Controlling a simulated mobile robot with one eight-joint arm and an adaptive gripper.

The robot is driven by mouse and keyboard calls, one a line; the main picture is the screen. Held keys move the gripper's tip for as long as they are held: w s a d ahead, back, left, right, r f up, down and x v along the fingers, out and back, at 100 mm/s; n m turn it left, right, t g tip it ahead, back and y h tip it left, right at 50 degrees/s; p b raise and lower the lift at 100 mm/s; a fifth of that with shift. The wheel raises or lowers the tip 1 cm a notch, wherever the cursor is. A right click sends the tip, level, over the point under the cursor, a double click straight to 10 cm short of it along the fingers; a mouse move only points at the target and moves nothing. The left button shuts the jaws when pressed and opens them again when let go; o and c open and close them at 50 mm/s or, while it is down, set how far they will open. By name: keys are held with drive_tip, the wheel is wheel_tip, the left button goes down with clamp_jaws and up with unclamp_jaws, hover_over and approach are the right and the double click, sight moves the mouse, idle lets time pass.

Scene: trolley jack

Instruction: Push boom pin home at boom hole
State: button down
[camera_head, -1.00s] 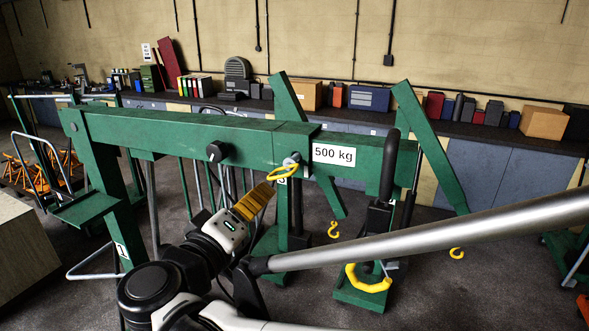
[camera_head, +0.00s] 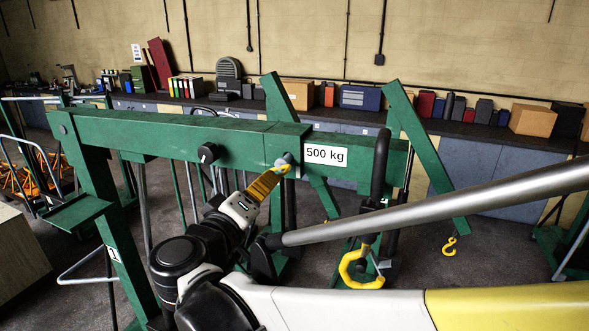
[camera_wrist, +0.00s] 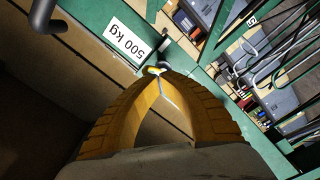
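The boom pin (camera_head: 283,161) has a grey head that stands at the side of the green boom (camera_head: 180,132), just left of the "500 kg" label. A yellow ring hangs at its head. The boom hole is hidden behind the pin. My gripper (camera_head: 281,171) has yellow fingers and is at the pin head from the near side, apparently touching it or its ring. In the wrist view the fingertips (camera_wrist: 158,76) come together close to the pin (camera_wrist: 164,64). Nothing shows clearly between them, and the exact contact is hard to tell.
A long grey handle bar (camera_head: 440,210) crosses in front at the right. A black knob (camera_head: 208,153) sits on the boom to the left. A yellow hook (camera_head: 358,268) hangs below right. A workbench (camera_head: 470,128) with boxes runs along the back wall.

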drive_tip(key=shift+b+x, duration=0.35)
drive_tip(key=shift+x, duration=1.5)
drive_tip(key=v, duration=1.4)
drive_tip(key=w+d+f+m+g+b, duration=0.1)
drive_tip(key=d+f+g+b, duration=0.3)
drive_tip(key=d+f+b, duration=0.7)
drive_tip(key=d+f+m+g+b, duration=0.1)
drive_tip(key=d+f+g+b, duration=0.3)
drive_tip(key=d+f, duration=0.75)
drive_tip(key=s+d+f+m+y+b, duration=0.1)
drive_tip(key=s+d+f+y+b, duration=0.1)
drive_tip(key=f+b, duration=0.4)
drive_tip(key=s+d+f+m+g+y+b, duration=0.1)
drive_tip(key=f+b, duration=0.6)
drive_tip(key=f, duration=0.7)
drive_tip(key=s+d+f+m+y+b, duration=0.2)
drive_tip(key=s+f+b, duration=0.4)
drive_tip(key=f, duration=0.4)
drive_tip(key=shift+s+d+m+g+y+b, duration=0.4)
drive_tip(key=shift+s+d+m, duration=0.15)
drive_tip(key=shift+d, duration=0.6)
drive_tip(key=shift+f, duration=0.1)
